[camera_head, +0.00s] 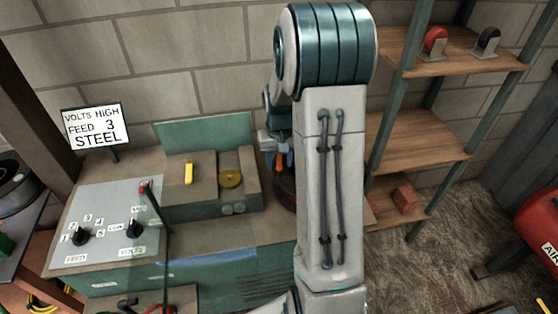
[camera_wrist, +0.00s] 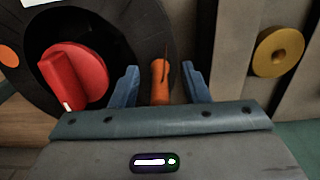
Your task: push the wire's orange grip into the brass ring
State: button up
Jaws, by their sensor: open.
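The orange grip (camera_wrist: 160,84) stands between the two blue fingers of my open gripper (camera_wrist: 159,72) in the wrist view. Gaps show on both sides, so the fingers are not closed on it. A dark wire end shows at the grip's top. The brass ring (camera_wrist: 278,52) is to the right, on a grey-brown block. In the head view the ring (camera_head: 231,180) lies left of my gripper (camera_head: 279,160), whose fingers are partly hidden by my arm. A bit of the orange grip (camera_head: 279,168) shows there.
A black spool (camera_wrist: 130,30) with a red knob (camera_wrist: 75,72) is beside the fingers. The grey control panel (camera_head: 105,220) has dials and a red-tipped lever. A yellow piece (camera_head: 188,172) is left of the ring. Wooden shelves (camera_head: 415,135) stand right.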

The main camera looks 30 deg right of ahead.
grip_shut()
jog(key=shift+r, duration=0.2)
jog(key=shift+r+p, duration=2.1)
jog(key=shift+r, duration=0.75)
jog(key=w+a+p, duration=0.4)
jog(key=a+p, duration=0.1)
jog(key=a, duration=0.9)
